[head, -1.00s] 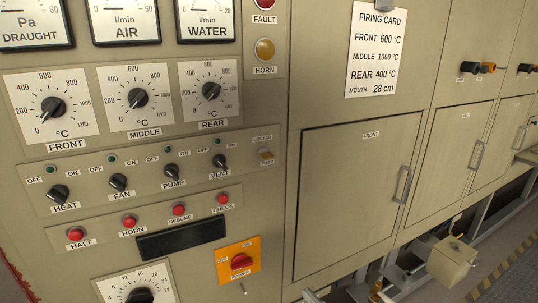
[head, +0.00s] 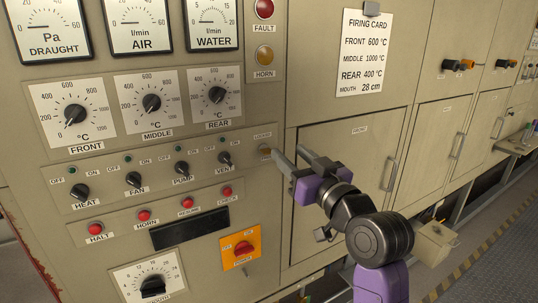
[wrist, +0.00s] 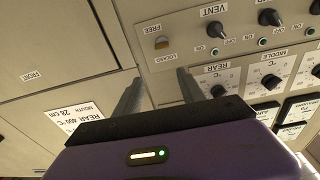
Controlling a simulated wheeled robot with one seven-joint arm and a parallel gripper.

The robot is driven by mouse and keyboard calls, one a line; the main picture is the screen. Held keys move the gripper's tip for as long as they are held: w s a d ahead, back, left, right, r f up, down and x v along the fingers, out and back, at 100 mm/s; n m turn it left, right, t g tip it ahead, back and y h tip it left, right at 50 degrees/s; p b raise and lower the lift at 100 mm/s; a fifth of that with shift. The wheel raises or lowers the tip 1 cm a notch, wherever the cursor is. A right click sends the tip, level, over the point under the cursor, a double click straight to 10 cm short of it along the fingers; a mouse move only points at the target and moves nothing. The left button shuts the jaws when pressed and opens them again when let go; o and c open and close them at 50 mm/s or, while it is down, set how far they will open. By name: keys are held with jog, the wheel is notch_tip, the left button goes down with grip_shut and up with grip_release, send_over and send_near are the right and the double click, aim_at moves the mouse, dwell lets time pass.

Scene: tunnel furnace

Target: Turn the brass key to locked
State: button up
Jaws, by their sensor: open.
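The small brass key (head: 265,152) sits in the control panel, right of the VENT switch, under a LOCKED label. It also shows in the wrist view (wrist: 162,43), upside down, between the FREE and LOCKED labels. Its exact turn is too small to tell. My gripper (head: 288,154) is open and empty, just right of the key in the head view. One finger partly hides the label area below the key. In the wrist view my gripper's fingertips (wrist: 160,76) lie to either side below the key, with a visible gap and no contact seen.
The VENT switch (head: 225,159) is close to the left of the key. The amber HORN lamp (head: 265,55) is above and the red POWER switch (head: 243,249) is below. The FRONT door (head: 345,185) has a protruding handle (head: 390,174) on the right.

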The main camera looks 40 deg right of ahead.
aim_at(266, 151)
jog(key=w+d+f+y+p, duration=0.1)
jog(key=w+f, duration=0.1)
jog(key=w, duration=0.6)
jog(key=shift+d+f+n+g+p, duration=0.15)
jog(key=shift+f+n+g+p, duration=0.2)
jog(key=shift+n+g, duration=0.05)
jog(key=shift+c, duration=0.5)
grip_shut()
